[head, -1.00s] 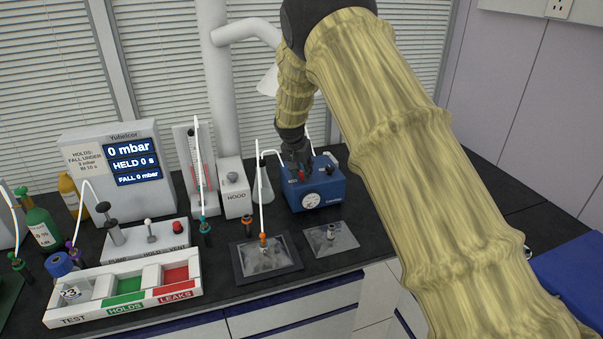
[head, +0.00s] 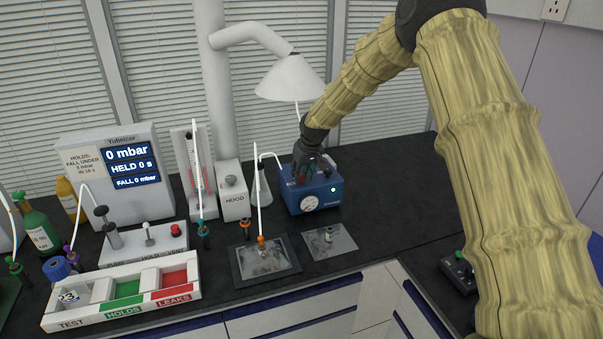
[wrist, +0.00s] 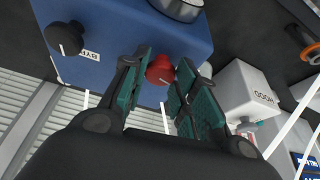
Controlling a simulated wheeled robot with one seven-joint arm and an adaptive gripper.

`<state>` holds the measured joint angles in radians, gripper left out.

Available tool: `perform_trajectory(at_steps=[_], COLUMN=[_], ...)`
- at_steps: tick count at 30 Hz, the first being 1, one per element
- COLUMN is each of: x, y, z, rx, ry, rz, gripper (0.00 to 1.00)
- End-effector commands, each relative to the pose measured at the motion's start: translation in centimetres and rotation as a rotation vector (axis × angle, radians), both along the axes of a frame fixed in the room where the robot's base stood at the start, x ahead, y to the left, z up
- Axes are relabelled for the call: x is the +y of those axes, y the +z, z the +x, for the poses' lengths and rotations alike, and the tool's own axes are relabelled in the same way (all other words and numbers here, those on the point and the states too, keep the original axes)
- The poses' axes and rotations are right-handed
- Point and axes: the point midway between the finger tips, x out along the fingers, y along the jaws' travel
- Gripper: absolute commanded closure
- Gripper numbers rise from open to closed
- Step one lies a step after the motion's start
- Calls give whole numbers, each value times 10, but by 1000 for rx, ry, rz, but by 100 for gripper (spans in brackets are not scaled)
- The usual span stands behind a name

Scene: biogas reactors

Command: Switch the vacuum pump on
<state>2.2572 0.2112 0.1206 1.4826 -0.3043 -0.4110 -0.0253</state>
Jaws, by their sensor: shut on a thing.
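The vacuum pump is a blue box (head: 328,192) on the black bench, with a round white gauge (head: 310,203) on its front. A small green light (head: 333,189) glows on its front. My gripper (head: 303,176) is at the pump's top left. In the wrist view, a red knob (wrist: 160,69) sits between my fingers (wrist: 161,62), which are closed on it. A black knob (wrist: 64,38) with a partly hidden label stands apart from the fingers on the same blue face.
A glass flask (head: 261,190) stands close left of the pump, below a white lamp-shaped hood (head: 290,78). A gauge unit (head: 110,170) reads 0 mbar. A sorting tray (head: 120,293) lies front left. The bench right of the pump is clear.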

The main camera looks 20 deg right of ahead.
Motion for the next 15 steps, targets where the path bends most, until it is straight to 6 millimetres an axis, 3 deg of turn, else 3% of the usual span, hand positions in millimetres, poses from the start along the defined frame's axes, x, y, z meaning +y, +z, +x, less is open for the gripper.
perform_trajectory(at_steps=[15], x=[-2], y=[2], z=[2], rx=[-4], ry=[115], rz=[-1], gripper=[95])
